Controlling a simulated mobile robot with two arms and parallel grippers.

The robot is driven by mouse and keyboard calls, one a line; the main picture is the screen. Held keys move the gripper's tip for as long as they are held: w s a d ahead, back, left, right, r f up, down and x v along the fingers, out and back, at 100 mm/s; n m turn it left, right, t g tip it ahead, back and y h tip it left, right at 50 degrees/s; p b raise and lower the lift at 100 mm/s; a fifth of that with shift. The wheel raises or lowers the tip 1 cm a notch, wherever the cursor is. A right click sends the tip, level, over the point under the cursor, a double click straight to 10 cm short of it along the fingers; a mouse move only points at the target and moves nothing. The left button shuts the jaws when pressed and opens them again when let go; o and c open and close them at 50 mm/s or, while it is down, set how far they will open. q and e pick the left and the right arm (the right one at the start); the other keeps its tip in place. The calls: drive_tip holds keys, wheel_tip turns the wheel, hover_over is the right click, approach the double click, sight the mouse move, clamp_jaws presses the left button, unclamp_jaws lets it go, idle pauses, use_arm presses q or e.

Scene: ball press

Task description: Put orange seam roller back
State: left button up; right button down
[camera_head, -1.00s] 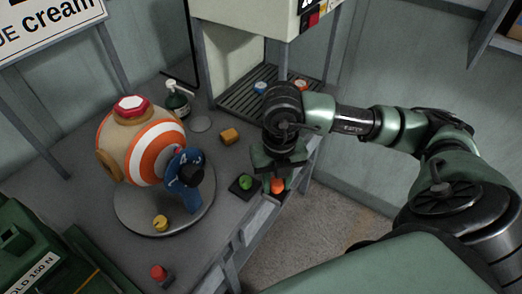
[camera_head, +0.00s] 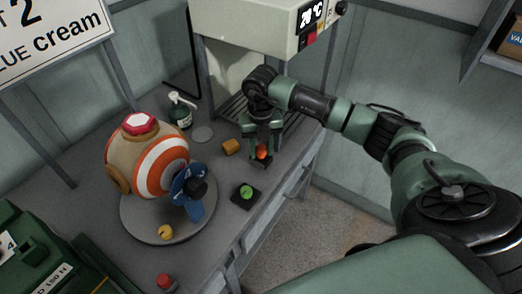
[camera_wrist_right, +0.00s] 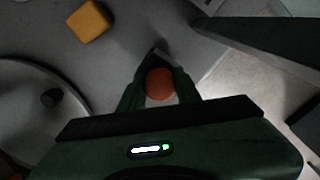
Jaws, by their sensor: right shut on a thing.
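The orange seam roller (camera_head: 262,152) shows as a rounded orange top between the fingers of my right gripper (camera_head: 262,150), near the table's right edge, short of the slatted shelf. In the right wrist view the orange top (camera_wrist_right: 160,84) sits between the fingertips (camera_wrist_right: 160,80). The gripper is shut on it. A dark part shows just below the orange top; I cannot tell whether it touches the table. A black pad (camera_head: 237,200) with a green knob-like piece (camera_head: 246,192) lies nearer, apart from the roller. My left gripper is not in view.
A striped ball (camera_head: 160,160) with a blue piece (camera_head: 192,190) stands on a round plate (camera_head: 135,222). A yellow-orange block (camera_head: 231,146) is left of my right gripper; it also shows in the wrist view (camera_wrist_right: 90,21). A pump bottle (camera_head: 180,113) stands behind.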

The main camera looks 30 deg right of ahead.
sight(261, 147)
drive_tip(key=shift+f, duration=0.85)
drive_tip(key=shift+f, duration=0.1)
drive_tip(key=c, duration=1)
unclamp_jaws()
drive_tip(key=shift+r, duration=0.25)
wheel_tip(261, 147, up, 7)
drive_tip(key=shift+r+b, duration=0.15)
drive_tip(key=shift+b, duration=0.5)
